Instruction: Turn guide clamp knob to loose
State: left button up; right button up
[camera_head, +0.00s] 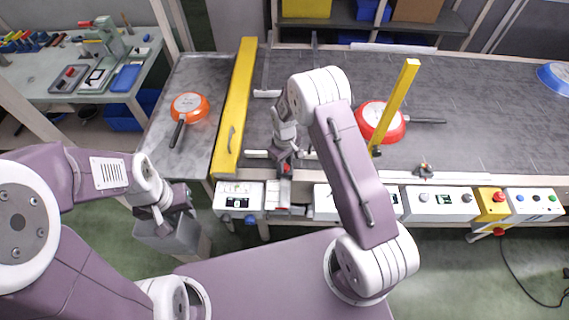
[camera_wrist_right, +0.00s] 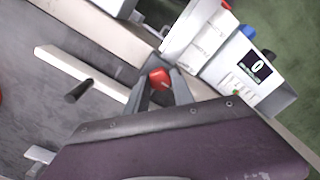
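A small red knob (camera_head: 287,169) stands at the near edge of the conveyor, by the near end of the yellow guide bar's right side. In the right wrist view the red knob (camera_wrist_right: 160,79) sits between the fingertips. My right gripper (camera_head: 286,163) points down at it, and its fingers (camera_wrist_right: 161,72) lie along both sides of the knob with no clear gap showing. The knob's base and any marking are hidden. My left gripper (camera_head: 176,212) hangs left of the conveyor over a grey box, away from the knob; its finger opening is unclear.
A red pan (camera_head: 368,115) lies on the dark conveyor (camera_head: 480,90) beside a yellow post (camera_head: 395,103). An orange pan (camera_head: 186,106) lies on the left side table. Control boxes (camera_head: 437,203) line the front edge, including a display box (camera_wrist_right: 248,68) close to my right gripper.

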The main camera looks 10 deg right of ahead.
jog(key=o, duration=0.4)
jog(key=shift+r, duration=0.1)
jog(key=shift+c, duration=0.2)
notch_tip(320, 180, up, 9)
jog(key=b, duration=0.1)
notch_tip(320, 180, up, 8)
jog(key=m+t, duration=0.1)
jog(key=m, duration=0.1)
send_over(285, 166)
jog(key=s+d, duration=0.3)
jog(key=s, duration=0.2)
jog(key=s+d+f+m, duration=0.1)
jog(key=s+m, duration=0.3)
jog(key=s, duration=0.9)
jog(key=shift+d+f+m, duration=0.15)
jog(key=shift+f+m, duration=0.25)
jog(key=shift+f, duration=0.25)
